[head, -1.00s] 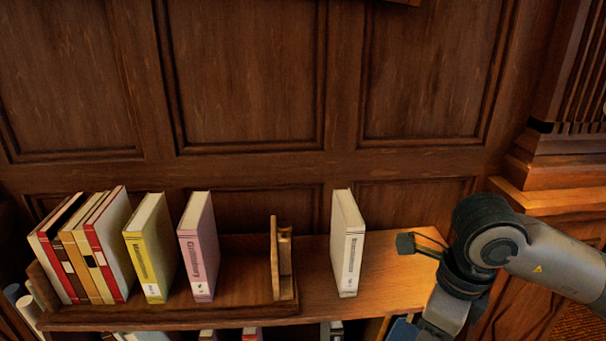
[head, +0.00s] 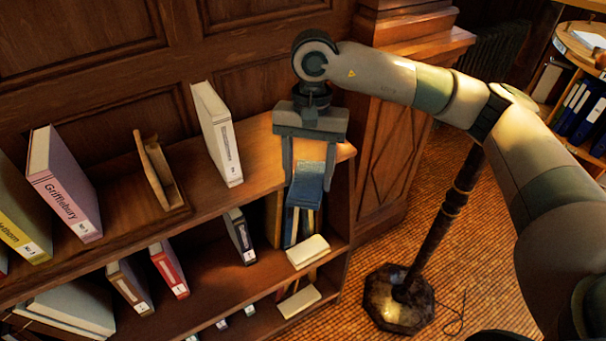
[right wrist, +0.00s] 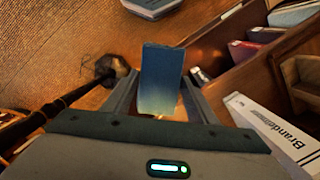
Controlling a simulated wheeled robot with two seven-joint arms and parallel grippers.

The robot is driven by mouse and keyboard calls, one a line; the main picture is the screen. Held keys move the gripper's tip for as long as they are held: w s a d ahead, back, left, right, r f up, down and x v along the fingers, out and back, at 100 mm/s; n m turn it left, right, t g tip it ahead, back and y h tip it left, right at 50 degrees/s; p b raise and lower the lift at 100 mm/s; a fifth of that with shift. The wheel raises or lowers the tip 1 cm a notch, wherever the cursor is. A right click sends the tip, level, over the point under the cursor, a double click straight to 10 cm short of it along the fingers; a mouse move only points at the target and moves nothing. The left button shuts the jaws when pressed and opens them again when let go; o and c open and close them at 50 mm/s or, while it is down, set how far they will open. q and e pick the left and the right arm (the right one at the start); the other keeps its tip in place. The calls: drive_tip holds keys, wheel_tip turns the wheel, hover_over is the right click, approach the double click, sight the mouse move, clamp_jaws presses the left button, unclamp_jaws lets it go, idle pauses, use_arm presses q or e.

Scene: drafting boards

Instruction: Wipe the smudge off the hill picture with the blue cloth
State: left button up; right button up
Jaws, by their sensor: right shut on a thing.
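My right gripper (head: 310,190) is above the right end of the bookshelf and points down. It is shut on a blue, flat, oblong thing (head: 308,178); in the right wrist view the blue thing (right wrist: 160,82) stands between the two fingers. It looks stiff and book-like, and I cannot tell whether it is the blue cloth. The hill picture and its smudge are in neither view. My left gripper is not in view.
The wooden bookshelf (head: 187,150) carries a white book (head: 218,135), a pink book (head: 64,185) and a wooden book end (head: 157,172) on top. More books stand below. A dark lamp stand (head: 430,240) is on the woven floor at right. Binders (head: 585,105) stand far right.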

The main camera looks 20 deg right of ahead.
sight(311, 168)
drive_tip(key=w+n, duration=0.1)
drive_tip(key=n, duration=0.1)
drive_tip(key=d+n, duration=0.1)
drive_tip(key=n, duration=0.1)
drive_tip(key=w+d+n, duration=0.1)
drive_tip(key=n, duration=0.1)
drive_tip(key=shift+w+f+h, duration=0.3)
drive_tip(key=shift+f+h, duration=0.1)
drive_tip(key=shift+a, duration=0.2)
